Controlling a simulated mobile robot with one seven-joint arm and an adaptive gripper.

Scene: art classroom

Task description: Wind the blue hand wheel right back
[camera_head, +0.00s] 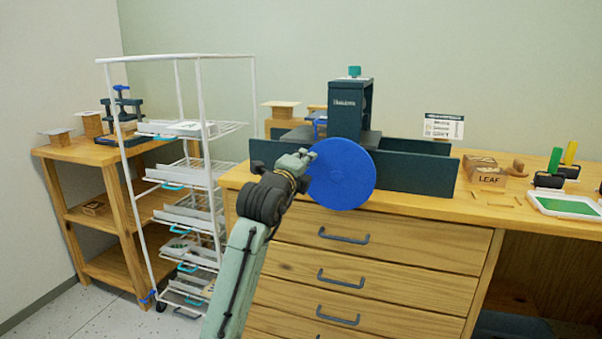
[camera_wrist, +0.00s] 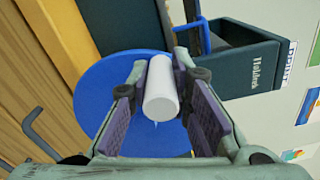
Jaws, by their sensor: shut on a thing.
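The blue hand wheel (camera_head: 341,174) is a flat disc on the front of a dark green press (camera_head: 350,108) on the wooden bench. It also shows in the wrist view (camera_wrist: 92,88), where a white cylindrical handle (camera_wrist: 161,92) stands out from its face. My gripper (camera_head: 308,156) is at the wheel's upper left edge in the head view. In the wrist view my gripper (camera_wrist: 162,100) has its two purple-padded fingers on either side of the white handle, shut on it. The handle is hidden by my gripper in the head view.
A white wire drying rack (camera_head: 208,160) stands left of the bench, close to my arm. Drawers with dark handles (camera_head: 342,238) are below the wheel. A box marked LEAF (camera_head: 488,180) and a green ink tray (camera_head: 566,206) lie on the bench at right.

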